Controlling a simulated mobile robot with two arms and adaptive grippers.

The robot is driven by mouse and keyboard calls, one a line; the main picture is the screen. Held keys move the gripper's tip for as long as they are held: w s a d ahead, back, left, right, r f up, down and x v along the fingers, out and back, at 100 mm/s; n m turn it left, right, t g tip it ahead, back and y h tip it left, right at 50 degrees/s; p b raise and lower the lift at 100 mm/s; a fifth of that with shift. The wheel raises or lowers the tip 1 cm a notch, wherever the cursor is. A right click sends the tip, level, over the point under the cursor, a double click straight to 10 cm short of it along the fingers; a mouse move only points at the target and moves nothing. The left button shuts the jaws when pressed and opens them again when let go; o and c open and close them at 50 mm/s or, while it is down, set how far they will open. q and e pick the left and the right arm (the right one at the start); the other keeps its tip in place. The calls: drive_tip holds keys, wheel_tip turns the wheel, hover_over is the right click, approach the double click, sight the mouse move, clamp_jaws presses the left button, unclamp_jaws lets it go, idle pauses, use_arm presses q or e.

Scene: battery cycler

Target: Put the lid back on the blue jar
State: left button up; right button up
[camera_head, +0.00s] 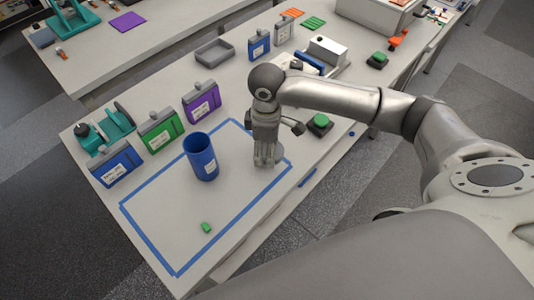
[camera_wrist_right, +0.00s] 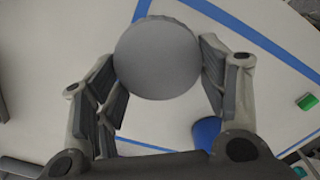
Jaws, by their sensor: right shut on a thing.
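The blue jar (camera_head: 203,163) stands upright and open-topped inside the blue tape outline, with a white label on its side. My right gripper (camera_head: 265,161) is to the right of the jar, pointing down, near the right end of the outline. It is shut on the round grey lid (camera_head: 279,154), which shows between the fingers in the right wrist view (camera_wrist_right: 156,57). I cannot tell whether the lid touches the table. My left gripper is not in view.
A small green block (camera_head: 206,227) lies inside the tape outline's near end. Green (camera_head: 159,132), purple (camera_head: 201,103) and blue (camera_head: 114,166) containers line the table's far left edge. A green button box (camera_head: 320,124) stands right of my gripper. The table between jar and gripper is clear.

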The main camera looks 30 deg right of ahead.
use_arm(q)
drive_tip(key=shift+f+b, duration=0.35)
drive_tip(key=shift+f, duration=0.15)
use_arm(e)
drive_tip(key=s+a+r, duration=0.9)
drive_tip(key=s, duration=0.1)
drive_tip(key=shift+s+a+r, duration=0.15)
drive_tip(key=shift+s+r, duration=0.15)
drive_tip(key=shift+r, duration=0.1)
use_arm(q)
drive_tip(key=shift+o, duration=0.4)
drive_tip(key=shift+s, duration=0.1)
